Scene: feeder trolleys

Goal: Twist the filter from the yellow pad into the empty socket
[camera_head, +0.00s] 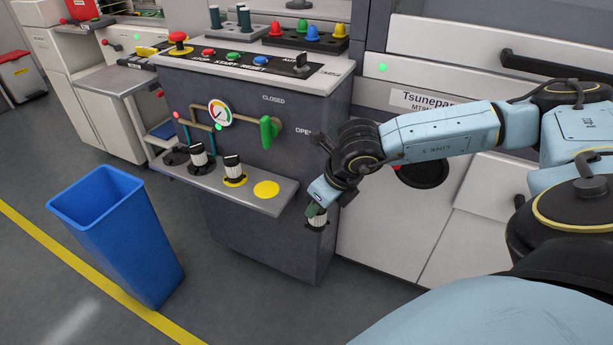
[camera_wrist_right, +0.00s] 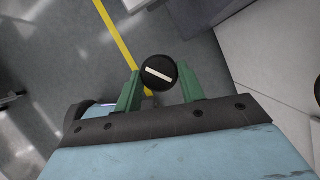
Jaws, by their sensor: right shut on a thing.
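My right gripper (camera_head: 314,209) is shut on a filter (camera_head: 317,223) with a pale ribbed body, held in the air just past the shelf's right end. In the right wrist view, its round black cap with a white bar (camera_wrist_right: 158,73) sits between the green fingers of my right gripper (camera_wrist_right: 159,83). A bare yellow pad (camera_head: 266,189) lies on the shelf. A second filter (camera_head: 233,168) stands on another yellow disc (camera_head: 236,182) to its left. Further left, a third filter (camera_head: 198,154) stands in a black socket. The black socket (camera_head: 175,157) at the far left looks empty. My left gripper is out of view.
The grey shelf (camera_head: 222,192) juts from the dark cabinet (camera_head: 270,115). Above it are a gauge (camera_head: 220,113), pipes and a green valve handle (camera_head: 269,132). A blue bin (camera_head: 120,240) stands on the floor at left. The floor before the shelf is clear.

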